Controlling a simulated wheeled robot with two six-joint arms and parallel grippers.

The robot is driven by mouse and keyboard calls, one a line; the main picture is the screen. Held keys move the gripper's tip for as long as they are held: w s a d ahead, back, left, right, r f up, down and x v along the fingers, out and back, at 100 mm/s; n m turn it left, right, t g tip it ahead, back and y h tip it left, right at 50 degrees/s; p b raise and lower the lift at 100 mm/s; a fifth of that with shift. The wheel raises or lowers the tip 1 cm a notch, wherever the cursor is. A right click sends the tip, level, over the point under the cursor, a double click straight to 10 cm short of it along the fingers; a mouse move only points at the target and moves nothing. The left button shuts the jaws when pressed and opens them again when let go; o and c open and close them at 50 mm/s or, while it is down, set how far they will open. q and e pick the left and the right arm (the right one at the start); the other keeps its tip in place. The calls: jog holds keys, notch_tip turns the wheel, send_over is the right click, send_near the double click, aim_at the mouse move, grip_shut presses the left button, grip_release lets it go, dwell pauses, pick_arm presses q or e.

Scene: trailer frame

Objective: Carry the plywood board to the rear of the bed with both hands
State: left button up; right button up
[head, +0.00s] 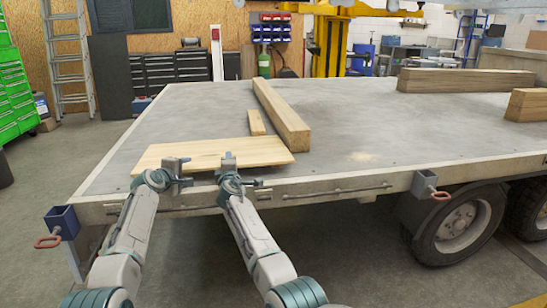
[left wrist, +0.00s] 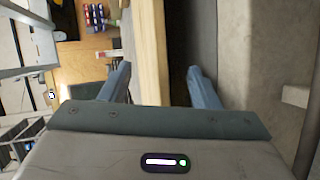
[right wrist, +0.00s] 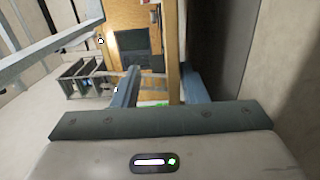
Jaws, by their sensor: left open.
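The plywood board (head: 215,153) lies flat at the near edge of the trailer bed (head: 350,120), its front edge toward me. My left gripper (head: 180,172) is open at the front edge, near the board's left part. In the left wrist view the board (left wrist: 149,50) runs between the two fingers, with a gap to each. My right gripper (head: 230,168) is at the same edge, further right. In the right wrist view the board (right wrist: 173,55) lies between its spread fingers, close to the right finger and clear of the left one.
A long timber beam (head: 280,115) and a short wood block (head: 256,122) lie just behind the board. More timbers (head: 465,80) lie on the right of the bed. Metal posts (head: 62,222) stand out from the near side. The bed's left part is clear.

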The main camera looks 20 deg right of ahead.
notch_tip(320, 180, down, 2)
jog(key=shift+s+a, duration=0.1)
jog(key=shift+s, duration=0.05)
jog(key=shift+s+a, duration=0.15)
jog(key=shift+s, duration=1.2)
pick_arm(q)
jog(key=v, duration=0.8)
pick_arm(e)
jog(key=s, duration=0.1)
jog(key=s+r, duration=0.1)
jog(key=s, duration=0.3)
jog(key=shift+a+r, duration=0.35)
jog(key=shift+r, duration=0.05)
pick_arm(q)
jog(key=shift+f, duration=0.1)
pick_arm(e)
jog(key=shift+d, duration=0.1)
